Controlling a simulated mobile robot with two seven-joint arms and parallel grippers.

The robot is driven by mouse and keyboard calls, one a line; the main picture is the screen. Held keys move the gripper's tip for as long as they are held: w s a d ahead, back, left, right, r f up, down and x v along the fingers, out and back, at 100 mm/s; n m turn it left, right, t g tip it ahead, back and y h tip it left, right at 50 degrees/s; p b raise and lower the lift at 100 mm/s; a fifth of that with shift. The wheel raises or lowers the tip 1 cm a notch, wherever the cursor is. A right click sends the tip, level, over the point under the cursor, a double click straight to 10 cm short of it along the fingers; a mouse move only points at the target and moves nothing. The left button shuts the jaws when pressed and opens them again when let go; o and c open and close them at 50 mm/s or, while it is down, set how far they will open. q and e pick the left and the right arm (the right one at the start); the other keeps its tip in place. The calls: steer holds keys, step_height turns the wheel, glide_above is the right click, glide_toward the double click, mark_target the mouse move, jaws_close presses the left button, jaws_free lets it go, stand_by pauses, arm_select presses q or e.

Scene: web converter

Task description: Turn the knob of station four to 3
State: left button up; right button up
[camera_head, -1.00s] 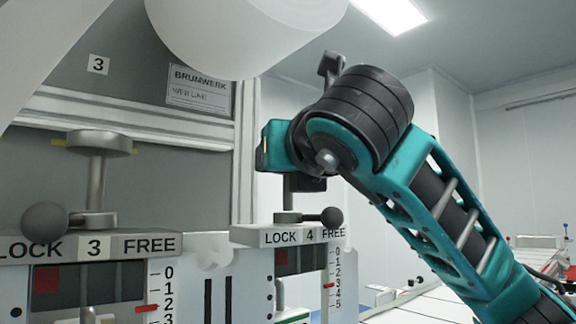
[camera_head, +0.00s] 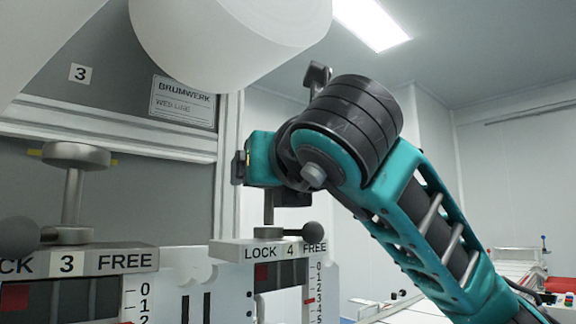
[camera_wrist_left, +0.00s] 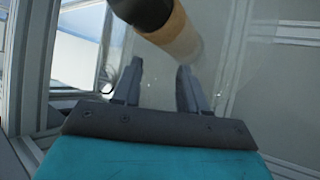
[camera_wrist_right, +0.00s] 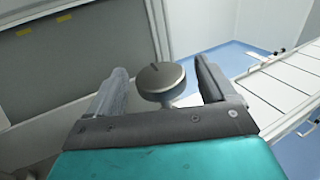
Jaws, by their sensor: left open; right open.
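Station four's plate (camera_head: 272,250) reads LOCK 4 FREE, and its ball lever (camera_head: 312,231) lies on the FREE side. The red marker (camera_head: 310,300) on its scale sits at about 3. My right gripper (camera_head: 264,165) is just above station four, where it hides the knob in the head view. In the right wrist view, the round grey knob (camera_wrist_right: 160,85) with a dark line on top sits between the open fingers of the right gripper (camera_wrist_right: 160,70), with gaps on both sides. My left gripper (camera_wrist_left: 157,70) is open and empty in the left wrist view, absent from the head view.
Station three (camera_head: 68,264) stands to the left, with its own knob (camera_head: 75,155) and ball lever (camera_head: 18,237). A large white roll (camera_head: 230,40) hangs above. A blurred dark and tan cylinder (camera_wrist_left: 160,22) is near my left gripper. White slatted panels (camera_wrist_right: 295,85) lie to the right.

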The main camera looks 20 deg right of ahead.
arm_select(q)
steer(key=shift+w+d+f+b, duration=0.15)
steer(key=shift+f+b, duration=0.1)
steer(key=shift+b, duration=0.45)
arm_select(e)
steer(key=s, duration=1.1)
steer(key=shift+s+a, duration=0.25)
